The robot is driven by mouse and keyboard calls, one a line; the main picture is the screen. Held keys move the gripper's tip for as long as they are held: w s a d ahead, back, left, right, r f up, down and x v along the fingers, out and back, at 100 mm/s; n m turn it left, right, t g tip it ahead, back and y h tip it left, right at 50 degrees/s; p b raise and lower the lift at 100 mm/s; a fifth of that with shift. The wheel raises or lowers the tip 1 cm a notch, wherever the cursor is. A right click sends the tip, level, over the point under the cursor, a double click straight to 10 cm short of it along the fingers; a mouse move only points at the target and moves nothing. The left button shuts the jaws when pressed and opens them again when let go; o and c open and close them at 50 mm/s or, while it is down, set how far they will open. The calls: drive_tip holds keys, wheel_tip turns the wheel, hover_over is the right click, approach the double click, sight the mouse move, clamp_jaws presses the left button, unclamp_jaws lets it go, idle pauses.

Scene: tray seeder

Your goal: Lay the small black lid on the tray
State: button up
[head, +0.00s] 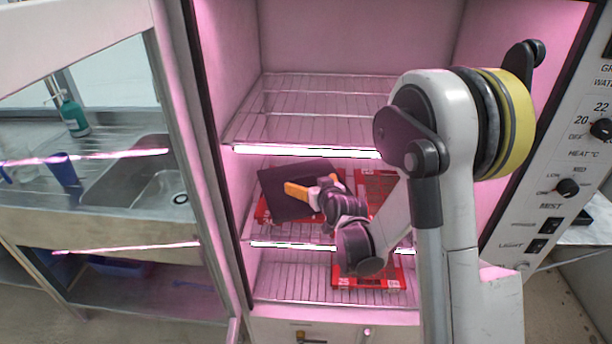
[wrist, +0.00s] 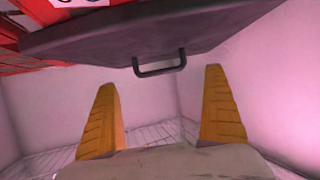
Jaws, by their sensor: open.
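The small black lid (head: 285,196) lies tilted in the picture on the middle shelf of the lit cabinet, over a red tray (head: 262,211) whose edge shows at its lower left. In the wrist view the lid (wrist: 220,28) fills the top, with a small loop handle (wrist: 160,66) on its edge; red tray parts (wrist: 12,45) show beside it. My gripper (head: 312,190) is in front of the lid in the head view. In the wrist view my gripper (wrist: 160,85) has its two orange fingers spread, with the handle between and just beyond their tips. Nothing is between the fingers; contact with the lid cannot be told.
Another red tray (head: 375,186) sits at the right on the same shelf, partly behind my arm. A further red tray (head: 342,281) is on the lower shelf. The upper wire shelf (head: 310,100) is empty. The cabinet's control panel (head: 575,150) stands at right, an open glazed door at left.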

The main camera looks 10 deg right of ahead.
drive_tip(key=p+v, duration=0.1)
drive_tip(key=v, duration=0.3)
drive_tip(key=s+r+g, duration=0.3)
drive_tip(key=s+r, duration=0.1)
drive_tip(key=s, duration=1.1)
drive_tip(key=s+r+g+h, duration=0.1)
drive_tip(key=s+r+g, duration=0.2)
drive_tip(key=s, duration=1.3)
wheel_tip(320, 180, up, 3)
drive_tip(key=shift+s+a+f+m, duration=0.2)
drive_tip(key=shift+s+a+m, duration=0.05)
drive_tip(key=shift+a+m, duration=0.15)
